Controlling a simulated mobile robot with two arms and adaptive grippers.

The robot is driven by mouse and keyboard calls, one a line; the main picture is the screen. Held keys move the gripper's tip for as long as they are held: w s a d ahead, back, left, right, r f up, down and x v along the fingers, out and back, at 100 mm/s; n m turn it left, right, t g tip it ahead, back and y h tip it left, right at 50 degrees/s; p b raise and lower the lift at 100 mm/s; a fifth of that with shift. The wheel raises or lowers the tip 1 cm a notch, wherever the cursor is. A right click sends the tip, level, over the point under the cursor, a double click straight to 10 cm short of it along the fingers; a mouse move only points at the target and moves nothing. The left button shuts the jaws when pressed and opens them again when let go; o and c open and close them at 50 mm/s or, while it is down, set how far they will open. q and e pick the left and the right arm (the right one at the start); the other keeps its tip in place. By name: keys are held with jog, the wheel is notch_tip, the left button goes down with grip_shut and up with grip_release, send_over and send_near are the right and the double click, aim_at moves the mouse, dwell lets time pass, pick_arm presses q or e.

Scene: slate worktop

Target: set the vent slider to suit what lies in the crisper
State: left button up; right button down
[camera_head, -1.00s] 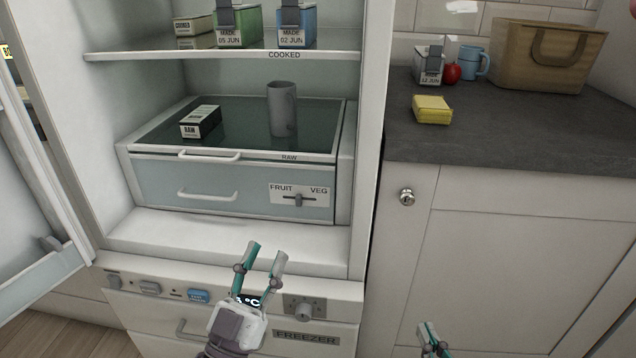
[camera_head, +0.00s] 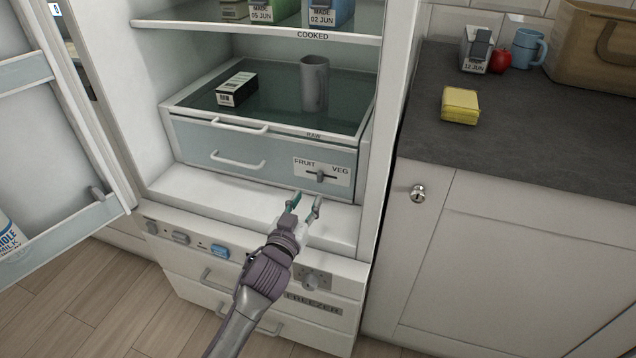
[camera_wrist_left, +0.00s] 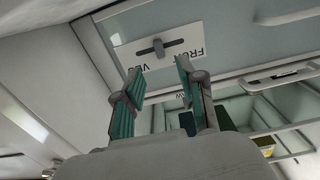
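The vent slider (camera_head: 320,176) is a small dark knob on a white plate, FRUIT at its left end and VEG at its right. The knob stands about midway along its slot. The plate is on the front of the crisper drawer (camera_head: 200,148), which is shut; its contents cannot be seen. My left gripper (camera_head: 307,199) is open and empty, just below and in front of the plate. In the left wrist view, upside down, the slider (camera_wrist_left: 160,47) shows beyond the open fingertips (camera_wrist_left: 157,70), apart from them. My right gripper is not in view.
A black-and-white box (camera_head: 237,89) and grey cup (camera_head: 314,84) stand on the glass above the drawer. The open fridge door (camera_head: 70,225) is at left.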

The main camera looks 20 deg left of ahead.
aim_at(320, 179)
pick_arm(q)
jog(key=w+b, duration=0.1)
jog(key=w, duration=0.6)
jog(key=shift+w+d, duration=0.15)
jog(key=shift+w, duration=0.25)
jog(key=shift+c, duration=0.3)
grip_shut()
jog(key=shift+d, duration=0.1)
